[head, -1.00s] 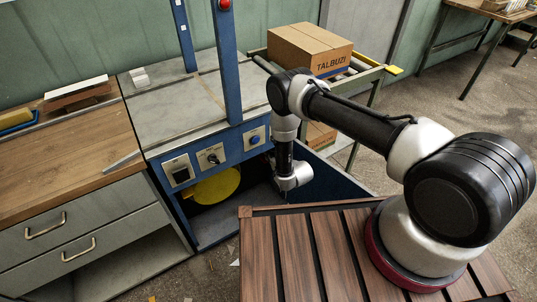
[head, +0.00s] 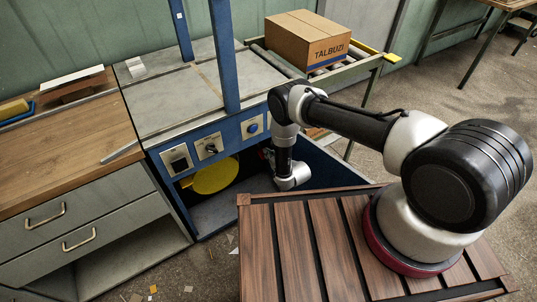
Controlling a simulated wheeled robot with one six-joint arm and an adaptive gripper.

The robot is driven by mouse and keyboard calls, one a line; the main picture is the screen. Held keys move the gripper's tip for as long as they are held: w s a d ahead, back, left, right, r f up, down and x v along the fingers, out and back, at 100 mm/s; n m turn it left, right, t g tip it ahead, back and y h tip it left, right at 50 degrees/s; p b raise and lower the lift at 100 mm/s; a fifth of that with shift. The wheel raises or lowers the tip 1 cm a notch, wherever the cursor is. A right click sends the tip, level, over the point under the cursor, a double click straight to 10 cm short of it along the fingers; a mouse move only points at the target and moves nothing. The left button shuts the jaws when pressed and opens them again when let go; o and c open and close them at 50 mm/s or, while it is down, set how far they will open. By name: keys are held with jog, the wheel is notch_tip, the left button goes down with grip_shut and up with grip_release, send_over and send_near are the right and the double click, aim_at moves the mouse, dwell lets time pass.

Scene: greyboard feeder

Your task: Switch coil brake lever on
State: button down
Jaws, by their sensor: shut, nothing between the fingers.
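The blue strapping machine (head: 225,128) stands ahead with its lower front open. A yellow round disc (head: 215,178), which looks like the side of the coil, sits inside the opening. A small red and teal part (head: 267,154) shows at the right of the opening beside my arm. I cannot tell whether it is the brake lever, and no lever position is readable. My arm reaches down, and its silver wrist (head: 293,177) is at the right side of the opening, by the blue side panel (head: 325,172). My gripper's fingers do not show.
The panel above the opening carries a black switch (head: 179,163), a knob (head: 211,148) and a blue button (head: 252,127). A TALBUZI carton (head: 307,40) rests on the roller conveyor. A wooden-topped drawer bench (head: 70,140) stands left. Scraps litter the floor.

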jog(key=shift+s+d+f, duration=0.1)
jog(key=shift+s+f, duration=0.15)
jog(key=shift+f, duration=0.05)
jog(key=v, duration=1.1)
jog(key=shift+s+r, duration=0.2)
jog(key=shift+r, duration=0.2)
jog(key=shift+d, duration=0.1)
